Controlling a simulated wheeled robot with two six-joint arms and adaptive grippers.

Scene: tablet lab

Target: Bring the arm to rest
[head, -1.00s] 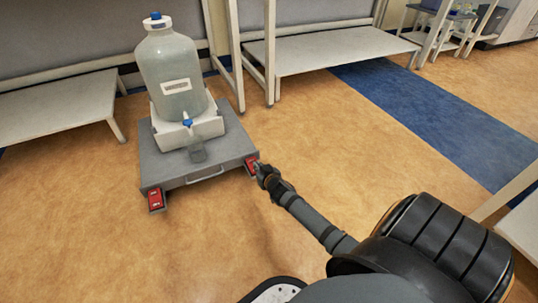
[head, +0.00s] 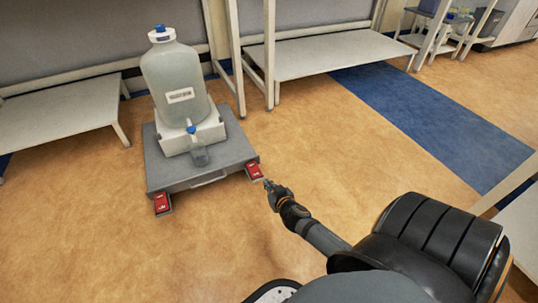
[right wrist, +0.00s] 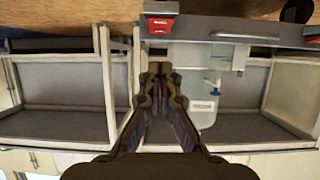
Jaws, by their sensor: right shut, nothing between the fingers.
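My right arm reaches in from the lower right in the head view. Its gripper (head: 268,184) is shut and empty, just in front of the right red pedal (head: 254,171) of a low grey platform (head: 165,178) and apart from it. In the right wrist view the shut fingers (right wrist: 160,70) point toward the platform, and the red pedal (right wrist: 160,25) shows at the top. My left gripper is not in view.
A second red pedal (head: 162,203) is at the platform's left corner. White benches (head: 320,58) stand behind.

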